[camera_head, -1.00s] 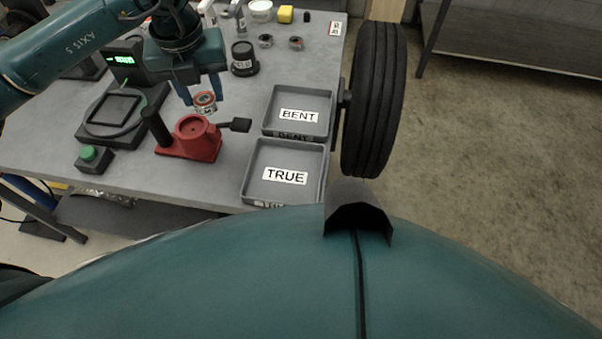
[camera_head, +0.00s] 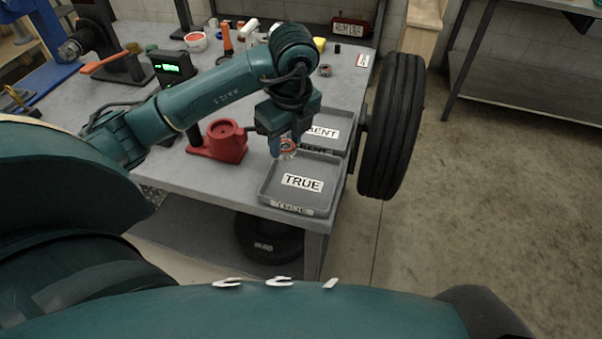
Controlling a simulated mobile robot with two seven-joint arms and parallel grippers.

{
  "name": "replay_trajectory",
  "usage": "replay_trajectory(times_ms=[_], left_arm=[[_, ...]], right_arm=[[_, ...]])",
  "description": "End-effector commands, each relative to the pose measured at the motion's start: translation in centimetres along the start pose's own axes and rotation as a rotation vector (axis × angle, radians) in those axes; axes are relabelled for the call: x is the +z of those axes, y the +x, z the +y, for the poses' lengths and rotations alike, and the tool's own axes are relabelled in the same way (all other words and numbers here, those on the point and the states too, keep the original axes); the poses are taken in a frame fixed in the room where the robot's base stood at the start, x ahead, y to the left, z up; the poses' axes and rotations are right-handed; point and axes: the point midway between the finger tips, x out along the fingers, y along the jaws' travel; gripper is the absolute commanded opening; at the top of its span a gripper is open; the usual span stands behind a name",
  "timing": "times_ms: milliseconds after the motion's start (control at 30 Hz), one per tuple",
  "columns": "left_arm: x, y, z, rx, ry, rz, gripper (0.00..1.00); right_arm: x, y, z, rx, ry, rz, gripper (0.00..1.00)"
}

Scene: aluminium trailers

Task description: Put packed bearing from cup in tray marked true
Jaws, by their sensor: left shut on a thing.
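My left gripper (camera_head: 286,148) is shut on the packed bearing (camera_head: 288,149), a small ring with an orange-red top. It holds the bearing above the far part of the tray marked TRUE (camera_head: 264,193), a grey tray near the table's front right corner. Whether the bearing touches the tray is hard to tell, but it seems to be above it. The red cup fixture (camera_head: 224,143) stands to the left of the tray, and its cup looks empty. My right gripper is not in view.
A tyre (camera_head: 389,125) stands at the table's right edge. A scale display (camera_head: 172,66) and several small items stand farther back.

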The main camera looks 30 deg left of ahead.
Motion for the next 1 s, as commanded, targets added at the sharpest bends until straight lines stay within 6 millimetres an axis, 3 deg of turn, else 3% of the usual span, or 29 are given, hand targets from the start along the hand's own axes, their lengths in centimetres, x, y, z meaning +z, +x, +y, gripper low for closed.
replay_trajectory(times_ms=[133, 600, 967, 1000], left_arm=[[-0.4, 2.8, 0.1, 0.005, 0.001, 0.001, 0.0], [-1.1, 7.8, 0.1, 0.002, 0.004, 0.001, 0.0], [-1.2, 8.3, 0.0, 0.0, 0.005, 0.0, 0.0], [-1.2, 8.2, 0.0, 0.0, 0.005, 0.0, 0.41]], right_arm=[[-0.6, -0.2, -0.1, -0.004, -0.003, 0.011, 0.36], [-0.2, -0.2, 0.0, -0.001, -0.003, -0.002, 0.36], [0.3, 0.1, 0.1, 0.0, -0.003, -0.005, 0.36], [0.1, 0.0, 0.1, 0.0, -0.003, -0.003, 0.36]])
